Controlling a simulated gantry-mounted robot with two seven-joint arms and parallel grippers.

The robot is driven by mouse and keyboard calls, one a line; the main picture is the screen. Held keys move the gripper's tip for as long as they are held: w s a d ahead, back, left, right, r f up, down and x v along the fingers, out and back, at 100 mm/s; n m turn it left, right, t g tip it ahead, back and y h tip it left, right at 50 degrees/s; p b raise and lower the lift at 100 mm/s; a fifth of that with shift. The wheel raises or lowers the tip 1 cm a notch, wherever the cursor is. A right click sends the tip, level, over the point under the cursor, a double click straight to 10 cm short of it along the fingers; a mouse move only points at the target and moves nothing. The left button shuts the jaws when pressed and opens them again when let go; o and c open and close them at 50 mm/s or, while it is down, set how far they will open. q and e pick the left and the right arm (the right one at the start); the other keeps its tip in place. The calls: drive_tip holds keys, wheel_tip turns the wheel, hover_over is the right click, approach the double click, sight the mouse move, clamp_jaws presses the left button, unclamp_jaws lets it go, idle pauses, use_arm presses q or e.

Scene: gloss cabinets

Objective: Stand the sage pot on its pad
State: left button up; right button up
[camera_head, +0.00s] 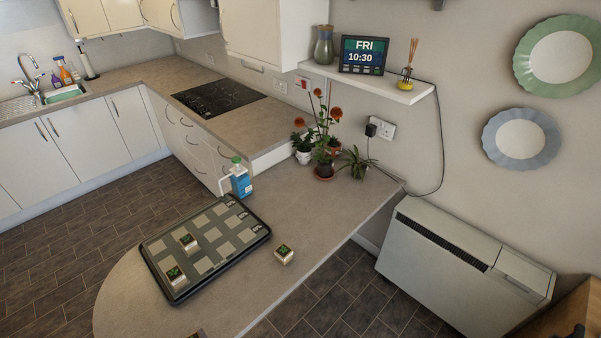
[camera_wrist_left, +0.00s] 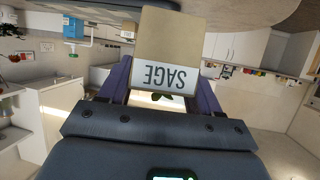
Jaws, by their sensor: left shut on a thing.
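My left gripper (camera_wrist_left: 161,90) is shut on the sage pot (camera_wrist_left: 168,40), a beige square pot with a white label reading SAGE. In the left wrist view the label is upside down and green leaves show between the fingers. In the head view, the black tray (camera_head: 222,271) lies on the counter with pale square pads, several of them bare, such as one bare pad (camera_head: 214,234). Two small potted plants stand on the tray: a front pot (camera_head: 175,277) and another pot (camera_head: 188,243). My left gripper is outside the head view. My right gripper is not seen.
Another small pot (camera_head: 284,255) stands on the counter (camera_head: 300,215), right of the tray. A blue bottle (camera_head: 240,182) stands behind the tray; flowering plants (camera_head: 323,145) stand farther back. A small brown corner shows at the bottom edge. The counter front is clear.

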sight(194, 336)
use_arm(q)
drive_tip(key=d+r+m+h, duration=0.1)
drive_tip(key=r, duration=0.1)
drive_tip(key=d+r+m+t+h, duration=0.1)
drive_tip(key=r, duration=0.1)
drive_tip(key=r+m+t+h, duration=0.1)
drive_tip(key=r, duration=0.2)
drive_tip(key=shift+d+r+m+h, duration=0.1)
drive_tip(key=shift+d+m+h, duration=0.3)
drive_tip(key=d+r+m+h, duration=0.3)
drive_tip(key=d+r+h, duration=0.1)
drive_tip(key=d+r, duration=0.3)
drive_tip(key=shift+d+r+m+t, duration=0.25)
drive_tip(key=shift+d+m+t, duration=0.05)
drive_tip(key=shift+d+t, duration=0.1)
drive_tip(key=shift+w, duration=0.1)
